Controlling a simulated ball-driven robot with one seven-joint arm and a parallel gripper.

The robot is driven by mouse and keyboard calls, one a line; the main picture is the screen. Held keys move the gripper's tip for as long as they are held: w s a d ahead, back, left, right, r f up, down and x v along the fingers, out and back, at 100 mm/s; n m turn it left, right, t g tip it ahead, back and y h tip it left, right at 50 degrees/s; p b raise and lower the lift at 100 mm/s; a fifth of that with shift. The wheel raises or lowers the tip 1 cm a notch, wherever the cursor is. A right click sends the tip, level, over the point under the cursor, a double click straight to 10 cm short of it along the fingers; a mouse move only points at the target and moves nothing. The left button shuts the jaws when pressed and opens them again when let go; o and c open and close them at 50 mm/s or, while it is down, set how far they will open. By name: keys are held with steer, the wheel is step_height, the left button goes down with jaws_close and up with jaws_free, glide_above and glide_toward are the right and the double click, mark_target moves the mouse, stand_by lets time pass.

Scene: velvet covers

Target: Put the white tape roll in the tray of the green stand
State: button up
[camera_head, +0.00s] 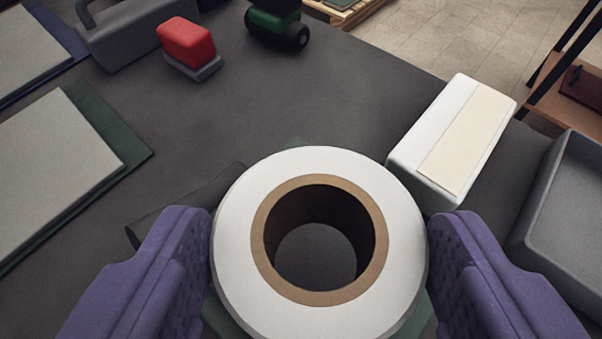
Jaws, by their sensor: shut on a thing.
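The white tape roll (240,215) has a brown cardboard core and fills the lower middle of the view, its open end facing my camera. My gripper (320,222) has purple fingers, one on each side of the roll, and is shut on it. Green edges (424,318) show below the roll at its lower left and lower right, and a small green bit shows behind its top. They may belong to the green stand, but the roll hides most of it. I cannot make out its tray. Through the core I see a dark grey surface.
On the dark table (330,90), a white box with a cream top (455,140) stands close at the right. A grey bin (570,220) is farther right. A red block on a grey base (187,45), a green wheeled thing (275,22) and books (50,165) lie farther off.

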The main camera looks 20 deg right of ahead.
mark_target(312, 283)
steer(key=shift+w+d, duration=0.1)
steer(key=shift+w, duration=0.3)
steer(key=shift+w+d+f+b, duration=0.15)
steer(key=shift+f+b, duration=0.35)
steer(key=shift+f, duration=0.4)
steer(key=shift+w+a+f+b, duration=0.1)
steer(key=shift+f+b, duration=0.4)
steer(key=shift+f, duration=0.4)
steer(key=shift+f, duration=0.1)
steer(key=o, duration=1.1)
steer(key=shift+c, duration=0.2)
steer(key=shift+r, duration=0.2)
steer(key=p+v, duration=0.3)
steer(key=v, duration=0.9)
